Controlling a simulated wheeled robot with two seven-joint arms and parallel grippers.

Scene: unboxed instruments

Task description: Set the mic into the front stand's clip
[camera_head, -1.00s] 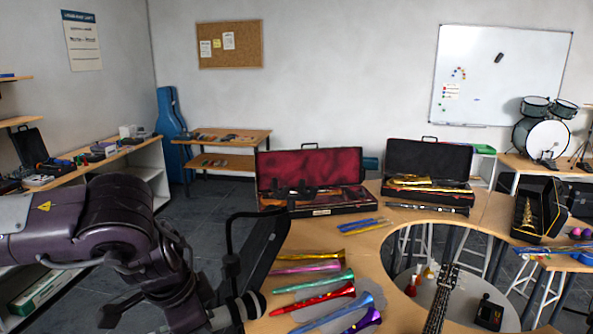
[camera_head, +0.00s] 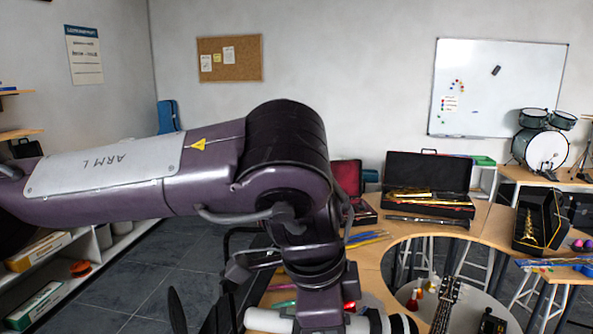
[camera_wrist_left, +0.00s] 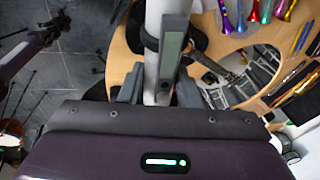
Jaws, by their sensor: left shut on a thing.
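My left gripper (camera_head: 322,318) is at the bottom of the head view, shut on the mic (camera_head: 268,321), a pale cylinder lying roughly level there with a black band near its right end. In the left wrist view the pale mic body (camera_wrist_left: 153,22) runs up from between the fingers of my left gripper (camera_wrist_left: 158,88). Part of the mic is hidden by the gripper. Thin black stand parts (camera_head: 226,262) show left of my wrist, largely covered by my arm. I cannot make out the front stand's clip. My right gripper is not in view.
The curved wooden table (camera_head: 368,256) carries open instrument cases, including a black one (camera_head: 428,172). Several coloured horns (camera_wrist_left: 262,12) lie near the gripper. A guitar neck (camera_head: 443,305) rises in the table's round opening. Shelves stand at left; grey floor (camera_head: 125,290) is clear there.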

